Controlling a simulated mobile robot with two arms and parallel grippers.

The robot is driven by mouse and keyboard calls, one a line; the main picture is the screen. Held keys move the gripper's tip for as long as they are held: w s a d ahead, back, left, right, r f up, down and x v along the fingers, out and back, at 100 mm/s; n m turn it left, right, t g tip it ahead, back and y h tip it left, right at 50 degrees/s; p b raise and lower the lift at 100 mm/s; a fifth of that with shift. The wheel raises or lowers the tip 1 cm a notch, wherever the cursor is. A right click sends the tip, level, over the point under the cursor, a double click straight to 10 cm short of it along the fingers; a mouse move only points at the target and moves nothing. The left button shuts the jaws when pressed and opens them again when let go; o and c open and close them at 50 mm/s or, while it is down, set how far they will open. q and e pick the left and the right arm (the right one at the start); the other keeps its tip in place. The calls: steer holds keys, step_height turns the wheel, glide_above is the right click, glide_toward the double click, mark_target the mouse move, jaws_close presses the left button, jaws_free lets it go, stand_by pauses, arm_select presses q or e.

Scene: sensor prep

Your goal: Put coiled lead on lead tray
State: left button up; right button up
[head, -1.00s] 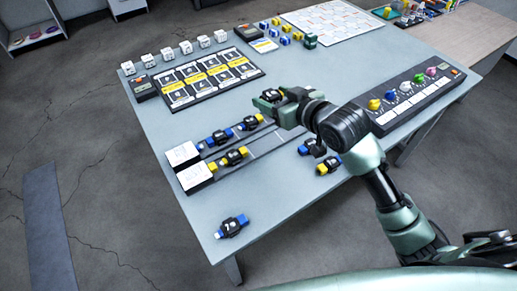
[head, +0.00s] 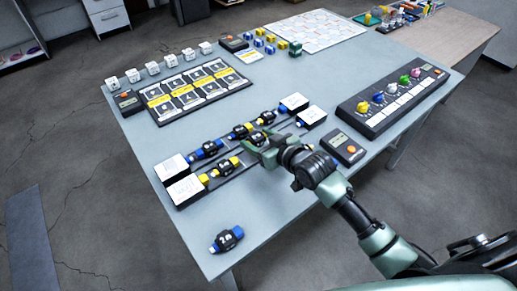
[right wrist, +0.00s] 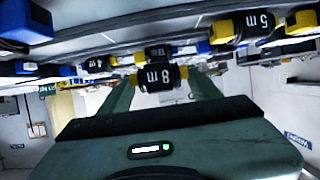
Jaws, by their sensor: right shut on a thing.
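In the right wrist view this held lead, marked "8 m" (right wrist: 158,78), sits between the fingertips. The gripper is over the near dark strip of the lead tray (head: 246,168); I cannot tell whether the lead touches it. A yellow-ended lead (head: 225,167) lies on the same strip to the left. A blue-ended lead (head: 207,148) and yellow-ended leads (head: 240,130) lie on the far strip. My left gripper is not in view.
White boxes (head: 186,189) (head: 311,117) stand at the strip ends. A loose blue-ended lead (head: 227,238) lies near the front corner. A black meter (head: 347,146) and a knob panel (head: 393,102) are right. My arm hides part of the table. A slotted black board (head: 200,90) is behind.

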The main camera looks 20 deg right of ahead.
steer(key=shift+f, duration=2.1)
steer(key=shift+f, duration=0.1)
steer(key=o, duration=1.4)
steer(key=shift+r, duration=0.2)
steer(key=v, duration=1.2)
